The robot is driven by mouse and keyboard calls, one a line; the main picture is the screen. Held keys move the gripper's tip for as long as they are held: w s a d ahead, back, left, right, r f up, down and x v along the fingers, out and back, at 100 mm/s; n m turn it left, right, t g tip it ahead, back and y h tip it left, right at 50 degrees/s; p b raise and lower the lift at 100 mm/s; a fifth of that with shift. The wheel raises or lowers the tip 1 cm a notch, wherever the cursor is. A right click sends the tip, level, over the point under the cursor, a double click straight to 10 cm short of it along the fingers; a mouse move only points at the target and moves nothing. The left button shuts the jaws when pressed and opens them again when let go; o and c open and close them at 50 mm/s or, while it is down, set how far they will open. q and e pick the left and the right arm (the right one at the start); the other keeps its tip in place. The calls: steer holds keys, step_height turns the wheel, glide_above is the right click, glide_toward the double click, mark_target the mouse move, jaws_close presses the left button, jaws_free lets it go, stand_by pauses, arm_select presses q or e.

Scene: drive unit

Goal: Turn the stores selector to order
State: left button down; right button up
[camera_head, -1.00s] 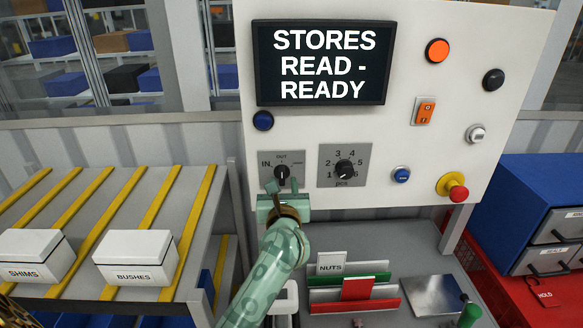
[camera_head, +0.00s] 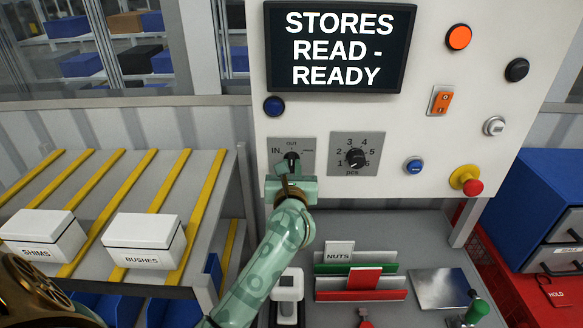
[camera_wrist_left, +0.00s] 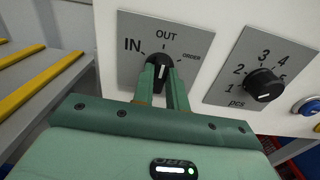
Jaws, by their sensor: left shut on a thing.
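The stores selector is a black knob (camera_head: 291,158) on a grey plate marked IN, OUT and ORDER. In the left wrist view the knob (camera_wrist_left: 160,66) has its white mark pointing up, close to OUT, with ORDER to its right. My left gripper (camera_head: 290,168) is at the knob. In the left wrist view its green fingers (camera_wrist_left: 162,85) are shut on the knob's sides and hide its lower part. The display (camera_head: 340,47) reads "STORES READ - READY". My right gripper is not in view.
A numbered pcs dial (camera_head: 355,158) sits just right of the selector. The panel also has a blue button (camera_head: 414,166) and a red mushroom button (camera_head: 472,187). A rack with SHIMS (camera_head: 42,235) and BUSHES (camera_head: 145,243) boxes stands left. A card holder (camera_head: 360,285) lies below.

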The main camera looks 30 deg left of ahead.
arm_select(q)
steer(key=m+p, duration=0.7)
steer(key=p, duration=0.1)
steer(key=shift+d+r+m, duration=0.1)
steer(key=shift+r+m, duration=0.05)
steer(key=shift+m, duration=0.15)
steer(key=shift+w+f+m+p, duration=0.1)
steer(key=shift+f+m+p, duration=0.05)
steer(key=shift+m+p, duration=0.85)
steer(key=shift+f+m+p, duration=0.1)
steer(key=shift+m+p, duration=0.65)
steer(key=shift+m, duration=0.35)
steer(key=c, duration=1.4)
jaws_free()
steer(key=shift+f, duration=0.1)
steer(key=b+v, duration=0.2)
steer(key=v, duration=1.4)
steer(key=shift+d, duration=0.1)
